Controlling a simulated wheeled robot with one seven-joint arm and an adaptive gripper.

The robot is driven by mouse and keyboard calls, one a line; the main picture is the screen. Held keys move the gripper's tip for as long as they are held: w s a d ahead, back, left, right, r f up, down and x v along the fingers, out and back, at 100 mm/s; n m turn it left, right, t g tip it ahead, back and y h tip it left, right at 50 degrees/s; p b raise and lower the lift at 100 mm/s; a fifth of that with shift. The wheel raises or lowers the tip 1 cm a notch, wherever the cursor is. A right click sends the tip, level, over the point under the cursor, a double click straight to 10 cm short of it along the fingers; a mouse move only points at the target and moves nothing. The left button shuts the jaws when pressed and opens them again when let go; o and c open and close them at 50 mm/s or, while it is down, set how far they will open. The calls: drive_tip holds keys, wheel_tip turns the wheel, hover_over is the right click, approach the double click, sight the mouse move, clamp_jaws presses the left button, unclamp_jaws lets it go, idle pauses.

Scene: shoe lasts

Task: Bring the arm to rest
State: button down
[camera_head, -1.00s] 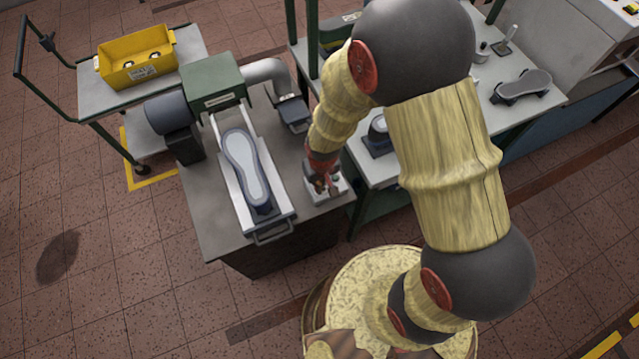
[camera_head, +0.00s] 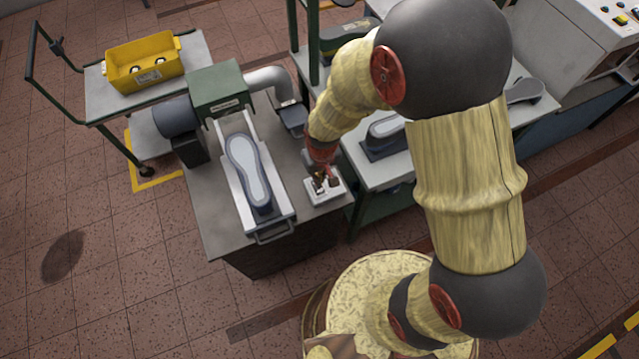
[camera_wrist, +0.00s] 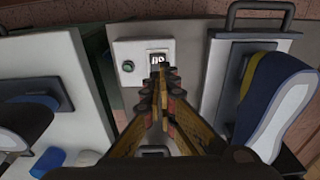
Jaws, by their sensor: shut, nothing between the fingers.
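My gripper (camera_head: 322,182) is over the right side of the grey bench (camera_head: 220,220) in the head view. Its fingers are together with nothing between them. In the wrist view my gripper (camera_wrist: 158,85) points at a small white control box (camera_wrist: 132,55) with a green button and a dark switch with white marks. The fingertips overlap the box in the picture; I cannot tell whether they touch it. The box also shows in the head view (camera_head: 336,191), partly hidden by the fingers.
A shoe last (camera_head: 247,172) lies on a white slide under a green machine hood (camera_head: 217,88). A yellow bin (camera_head: 143,63) stands on a cart at the left. Another last (camera_head: 385,128) rests on the right-hand table. Red tiled floor (camera_head: 90,300) is clear at the lower left.

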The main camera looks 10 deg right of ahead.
wheel_tip(320, 180, up, 6)
drive_tip(key=shift+s+r+p, duration=0.15)
drive_tip(key=shift+s+p, duration=0.1)
drive_tip(key=shift+p, duration=0.05)
drive_tip(key=shift+d, duration=0.1)
drive_tip(key=s+d+r+m+t+b, duration=0.1)
drive_tip(key=s+d+r+b, duration=0.3)
drive_tip(key=r, duration=0.6)
drive_tip(key=s+d+r+m+t+b, duration=0.2)
drive_tip(key=s+d+r+b, duration=0.3)
drive_tip(key=s+d+r, duration=0.3)
drive_tip(key=shift+s+d+r+t, duration=0.25)
drive_tip(key=shift+s+r+t, duration=0.1)
drive_tip(key=shift+r+t, duration=0.5)
